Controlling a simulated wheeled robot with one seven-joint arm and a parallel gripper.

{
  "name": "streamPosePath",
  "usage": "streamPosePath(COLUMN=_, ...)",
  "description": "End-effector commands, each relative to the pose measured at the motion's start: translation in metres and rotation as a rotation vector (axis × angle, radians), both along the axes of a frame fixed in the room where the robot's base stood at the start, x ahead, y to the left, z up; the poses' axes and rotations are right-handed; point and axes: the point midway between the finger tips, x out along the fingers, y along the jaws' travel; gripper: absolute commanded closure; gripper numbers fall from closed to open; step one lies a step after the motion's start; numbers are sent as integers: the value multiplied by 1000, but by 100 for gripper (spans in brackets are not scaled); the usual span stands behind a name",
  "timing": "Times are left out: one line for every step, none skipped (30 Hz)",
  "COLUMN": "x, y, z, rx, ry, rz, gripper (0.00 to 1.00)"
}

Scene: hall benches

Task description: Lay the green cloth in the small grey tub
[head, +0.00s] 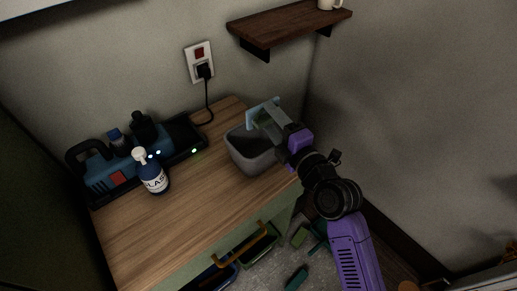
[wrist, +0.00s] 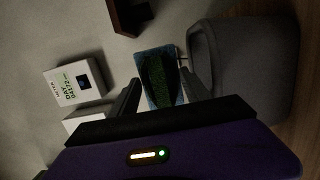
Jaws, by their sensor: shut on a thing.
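My gripper (head: 264,115) is shut on a flat piece, light blue in the head view (head: 250,114). In the wrist view the piece (wrist: 158,78) sits between the two fingers and shows a dark green, rough middle with blue edges; I cannot tell for sure that it is the green cloth. The small grey tub (head: 252,155) stands on the wooden bench top, open upward. My gripper and the piece are above its back right rim. In the wrist view the tub (wrist: 245,62) is just right of the piece. The tub's floor is partly hidden.
A dark tray (head: 188,135) with a blue device stands at the left, a blue bottle (head: 153,175) before it. A socket (head: 200,62) with a black cord is on the wall, and a brown shelf (head: 285,25) juts out above. The bench front is clear.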

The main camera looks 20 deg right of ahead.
Motion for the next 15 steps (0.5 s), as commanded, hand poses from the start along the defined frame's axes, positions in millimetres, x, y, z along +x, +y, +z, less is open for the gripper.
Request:
streamPosePath(x=0, y=0, z=-2, rx=0, ry=0, rz=0, gripper=77)
streamPosePath(x=0, y=0, z=-2, rx=0, ry=-1, rz=0, gripper=77)
streamPosePath(x=0, y=0, z=-2, rx=-1, ry=-1, rz=-1, gripper=77)
streamPosePath(x=0, y=0, z=-2, rx=-1, ry=-1, rz=-1, gripper=77)
streamPosePath(x=0, y=0, z=-2, rx=-1, ry=-1, rz=-1, gripper=77)
streamPosePath(x=0, y=0, z=-2, rx=-1, ry=-1, rz=-1, gripper=77)
streamPosePath(x=0, y=0, z=-2, rx=-1, ry=-1, rz=-1, gripper=77)
streamPosePath(x=0, y=0, z=-2, rx=-1, ry=-1, rz=-1, gripper=77)
streamPosePath(x=0, y=0, z=-2, rx=-1, ry=-1, rz=-1, gripper=77)
streamPosePath(x=0, y=0, z=-2, rx=-1, ry=-1, rz=-1, gripper=41)
streamPosePath(x=0, y=0, z=-2, rx=-1, ry=-1, rz=-1, gripper=35)
streamPosePath(x=0, y=0, z=-2, rx=-1, ry=-1, rz=-1, gripper=27)
streamPosePath(x=0, y=0, z=-2, rx=-1, ry=-1, rz=-1, gripper=21)
streamPosePath(x=0, y=0, z=-2, rx=-1, ry=-1, rz=-1, gripper=19)
streamPosePath(x=0, y=0, z=-2, rx=-1, ry=-1, rz=-1, gripper=19)
